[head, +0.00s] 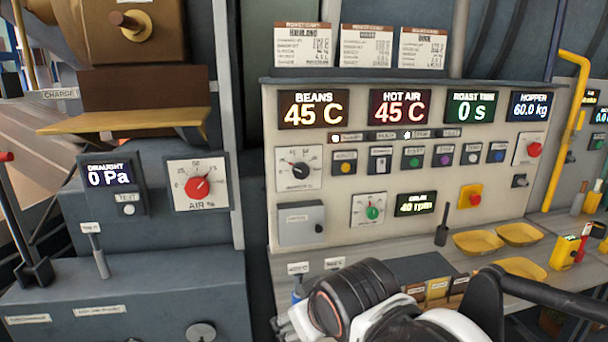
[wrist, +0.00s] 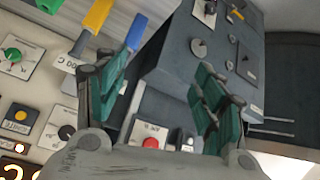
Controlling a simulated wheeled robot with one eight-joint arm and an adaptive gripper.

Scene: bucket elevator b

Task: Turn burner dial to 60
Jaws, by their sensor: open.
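A dial with a black knob (head: 299,170) on a white scale plate sits at the left of the cream control panel, under the BEANS display. Its small label looks like the burner label but is hard to read, and I cannot tell its exact setting. In the wrist view, a dark knob (wrist: 66,132) that looks like the same dial shows at the left, outside my fingers. My gripper (wrist: 168,64) is open and empty, with its teal pads wide apart. It is apart from the dial.
A red AIR % dial (head: 197,187) and DRAUGHT display (head: 109,175) are on the grey cabinet to the left. A green dial (head: 374,211) and small grey box (head: 300,223) sit below. Yellow trays (head: 478,242) lie on the shelf. My arm covers part of the foreground.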

